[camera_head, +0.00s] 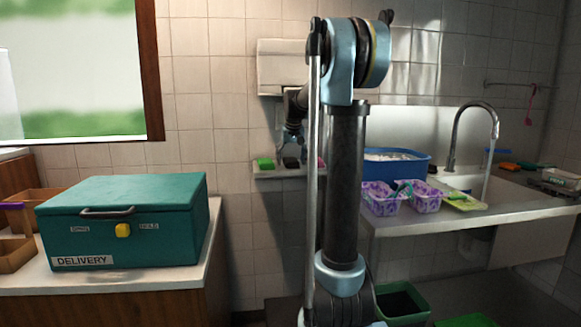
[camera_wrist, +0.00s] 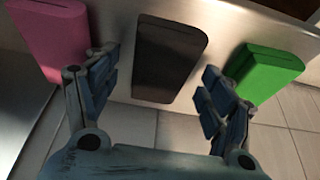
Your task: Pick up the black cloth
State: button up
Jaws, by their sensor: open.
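The black cloth (camera_wrist: 170,60) is a dark folded block lying on a small pale wall shelf. In the head view the cloth (camera_head: 291,162) shows small and dark, between a green and a pink block. My gripper (camera_wrist: 158,74) is open, with one finger on each side of the cloth in the wrist view. A gap shows between each finger and the cloth, so nothing is held. In the head view my gripper (camera_head: 293,143) hangs just above the shelf, partly blurred with my arm.
A pink block (camera_wrist: 50,38) and a green block (camera_wrist: 264,72) flank the cloth closely, beside my fingers. The shelf (camera_head: 272,174) is narrow, against a tiled wall. A teal delivery box (camera_head: 170,225) stands left; a blue basin (camera_head: 410,168) and purple baskets (camera_head: 379,203) stand right.

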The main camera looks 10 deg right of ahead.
jog(key=shift+f, duration=0.25)
dwell(0.6)
jog(key=c, duration=1.1)
